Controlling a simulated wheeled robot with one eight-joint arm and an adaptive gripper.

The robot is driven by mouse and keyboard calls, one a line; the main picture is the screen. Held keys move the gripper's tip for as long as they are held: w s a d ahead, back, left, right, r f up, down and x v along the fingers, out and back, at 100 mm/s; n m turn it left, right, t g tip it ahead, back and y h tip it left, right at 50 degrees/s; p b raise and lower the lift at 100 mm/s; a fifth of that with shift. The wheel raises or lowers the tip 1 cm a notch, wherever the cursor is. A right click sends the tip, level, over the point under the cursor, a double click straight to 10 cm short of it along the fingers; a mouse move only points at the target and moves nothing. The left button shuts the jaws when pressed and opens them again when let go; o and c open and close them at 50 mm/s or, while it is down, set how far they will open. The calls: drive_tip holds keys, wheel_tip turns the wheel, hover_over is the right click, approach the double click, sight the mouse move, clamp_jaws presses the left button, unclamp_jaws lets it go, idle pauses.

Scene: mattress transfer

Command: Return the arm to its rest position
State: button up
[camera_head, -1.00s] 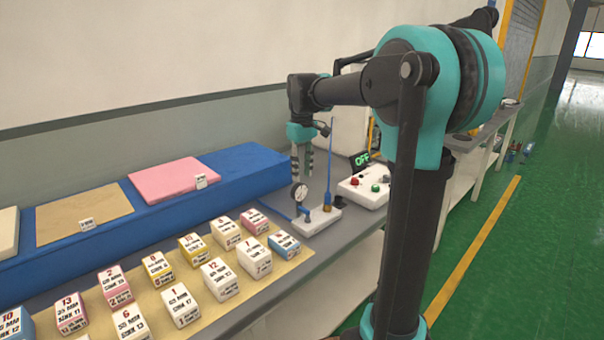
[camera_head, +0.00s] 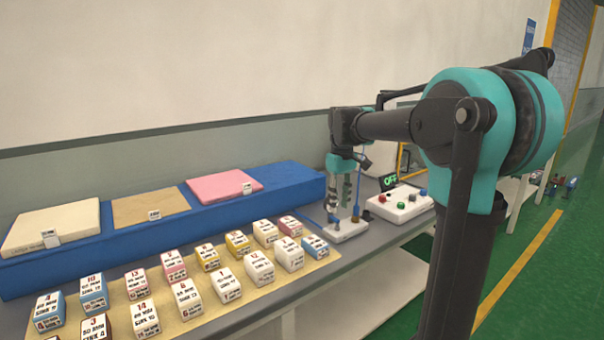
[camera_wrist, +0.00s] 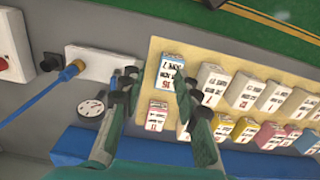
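My arm (camera_head: 400,125) reaches out over the workbench from the right of the head view. My gripper (camera_head: 346,200) hangs fingers-down over the far bench, in front of the small white gauge fixture (camera_head: 350,232). In the wrist view my gripper (camera_wrist: 152,92) has its two fingers spread apart, with nothing between them. Labelled boxes lie below and beyond the fingers, and I see no contact with them. The exact height of the fingertips above the bench cannot be told.
A blue platform (camera_head: 150,228) holds cream, tan and pink pads (camera_head: 224,186). Several labelled boxes (camera_head: 226,285) stand on a tan mat (camera_head: 300,268). Green floor (camera_head: 560,290) is open at right.

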drive_tip(key=s+d+f+m+t, duration=0.2)
drive_tip(key=s+d+f+m, duration=0.1)
drive_tip(key=s+f, duration=0.8)
drive_tip(key=s+d+f+m+t, duration=0.2)
drive_tip(key=s+d+f+m, duration=0.2)
drive_tip(key=s+f, duration=0.8)
drive_tip(key=shift+s+d, duration=0.35)
drive_tip(key=shift+s, duration=0.15)
